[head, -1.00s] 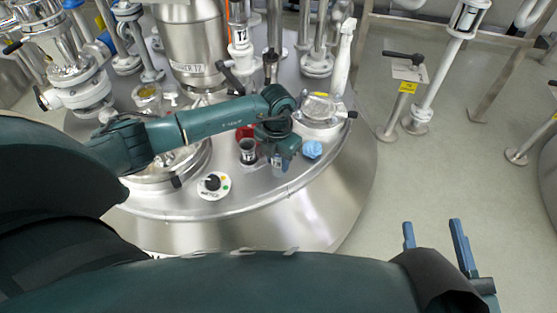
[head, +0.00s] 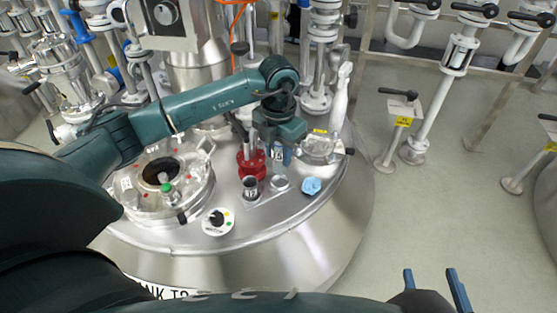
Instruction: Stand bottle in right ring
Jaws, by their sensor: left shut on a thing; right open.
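My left gripper (head: 281,148) is shut on a small clear, bluish bottle (head: 279,156), partly hidden by the fingers. It holds the bottle roughly upright over the steel tank top, just behind the rings in the head view. The right ring (head: 280,184) looks empty. The left ring beside it holds a metal cup (head: 250,186). I cannot tell how high the bottle is above the tank top. My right gripper (head: 432,284) is open and empty at the lower right, away from the tank.
A red container (head: 251,163) with metal tools stands left of the bottle. A crumpled blue cloth (head: 311,186) lies right of the rings. A knob panel (head: 217,221) is in front. An open hatch (head: 161,172) with a green-topped item (head: 167,188) is at left. Pipes stand behind.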

